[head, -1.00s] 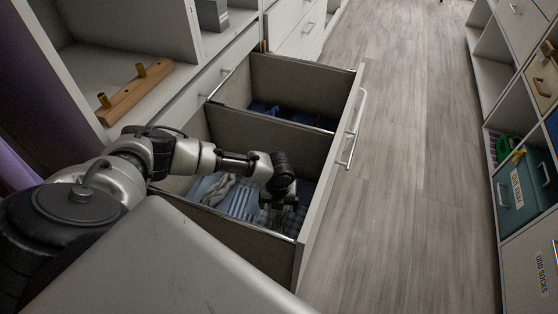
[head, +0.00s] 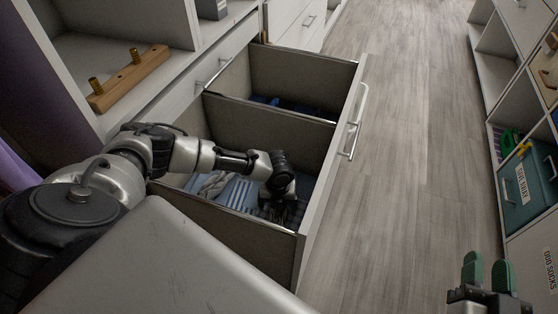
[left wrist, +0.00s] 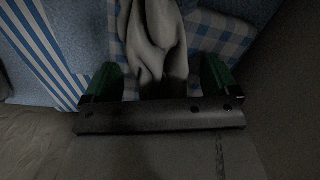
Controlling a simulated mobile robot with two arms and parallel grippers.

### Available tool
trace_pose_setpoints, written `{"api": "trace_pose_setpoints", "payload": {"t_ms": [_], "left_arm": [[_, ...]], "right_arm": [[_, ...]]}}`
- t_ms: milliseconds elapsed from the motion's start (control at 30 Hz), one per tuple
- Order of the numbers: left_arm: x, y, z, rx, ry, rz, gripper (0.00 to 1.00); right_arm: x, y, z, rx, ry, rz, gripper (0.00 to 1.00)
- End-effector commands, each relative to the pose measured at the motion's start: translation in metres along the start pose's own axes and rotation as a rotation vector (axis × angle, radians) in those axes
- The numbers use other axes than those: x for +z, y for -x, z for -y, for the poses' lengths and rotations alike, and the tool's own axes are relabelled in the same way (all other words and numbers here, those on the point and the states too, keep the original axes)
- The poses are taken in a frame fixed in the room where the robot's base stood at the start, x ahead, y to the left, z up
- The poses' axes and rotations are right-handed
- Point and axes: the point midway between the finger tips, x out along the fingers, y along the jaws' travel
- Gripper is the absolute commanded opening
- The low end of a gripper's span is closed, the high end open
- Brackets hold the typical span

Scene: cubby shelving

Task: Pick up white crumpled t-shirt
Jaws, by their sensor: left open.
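The white crumpled t-shirt (head: 214,184) looks greyish in the shadow and lies in the near compartment of the open drawer (head: 220,218). It also shows in the left wrist view (left wrist: 155,35), bunched in folds on blue cloths. My left gripper (head: 281,207) reaches down into that compartment. In the left wrist view its green fingers (left wrist: 160,80) are apart, with the t-shirt's folds between them; they are not closed on it. My right gripper (head: 488,272) is at the lower right, over the floor, with its green fingertips apart and nothing between them.
Striped and checked blue cloths (left wrist: 35,45) lie around the t-shirt. A divider (head: 265,125) separates the far compartment, which holds dark blue items. Cubby shelving (head: 520,110) stands on the right, with a teal bin (head: 530,188). The wood floor between is clear.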

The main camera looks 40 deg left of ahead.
Motion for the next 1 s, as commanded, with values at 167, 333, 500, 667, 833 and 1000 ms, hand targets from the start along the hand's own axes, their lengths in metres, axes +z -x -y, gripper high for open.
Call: {"api": "trace_pose_setpoints", "payload": {"t_ms": [167,333,500,667,833,1000], "left_arm": [[0.0002,0.0004,-0.0001,0.0,0.0,0.0,0.86],[0.0002,0.0004,-0.0001,0.0,0.0,0.0,0.6],[0.0001,0.0003,-0.0001,0.0,0.0,0.0,0.34],[0.0001,0.0003,0.0,0.0,0.0,0.0,0.3],[0.0002,0.0005,0.0001,0.0,0.0,0.001,0.3],[0.0002,0.0018,0.0002,0.0,0.0,0.001,0.3]], "right_arm": [[-0.0001,0.0,0.0,0.0,0.0,0.001,0.36],[0.0,-0.0001,0.0,0.0,0.0,0.002,0.36],[-0.0002,-0.0001,0.0001,0.0,0.0,0.001,0.36],[-0.0002,-0.0001,0.0001,0.0,0.0,0.001,0.36],[-0.0003,-0.0001,0.0001,0.0,0.0,0.002,0.36],[-0.0002,-0.0001,0.0,0.0,0.0,0.01,0.36]]}}
